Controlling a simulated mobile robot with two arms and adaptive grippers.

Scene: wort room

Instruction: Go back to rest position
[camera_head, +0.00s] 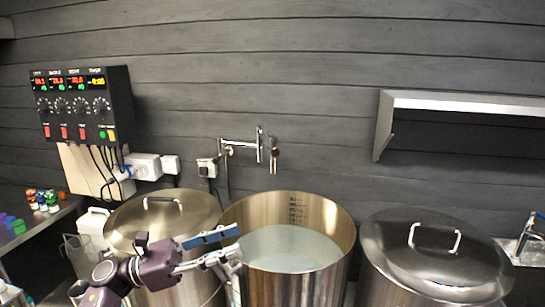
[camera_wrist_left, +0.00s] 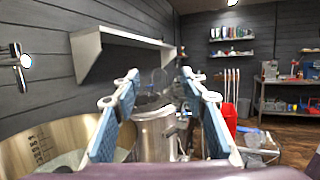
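My left gripper (camera_head: 237,246) reaches in from the lower left in the head view, in front of the gap between the left lidded kettle and the open kettle. Its blue-padded fingers point right, overlapping the open kettle's left rim in the picture. In the left wrist view the two fingers of the left gripper (camera_wrist_left: 162,85) stand wide apart with nothing between them. My right gripper is in neither view.
The open kettle (camera_head: 338,222) holds cloudy liquid. Lidded kettles stand left (camera_head: 190,207) and right (camera_head: 440,262) of it. A tap (camera_head: 273,155) and control box (camera_head: 82,105) are on the wall, with a wall shelf (camera_head: 460,103) at right. A red bucket (camera_wrist_left: 229,118) stands farther off.

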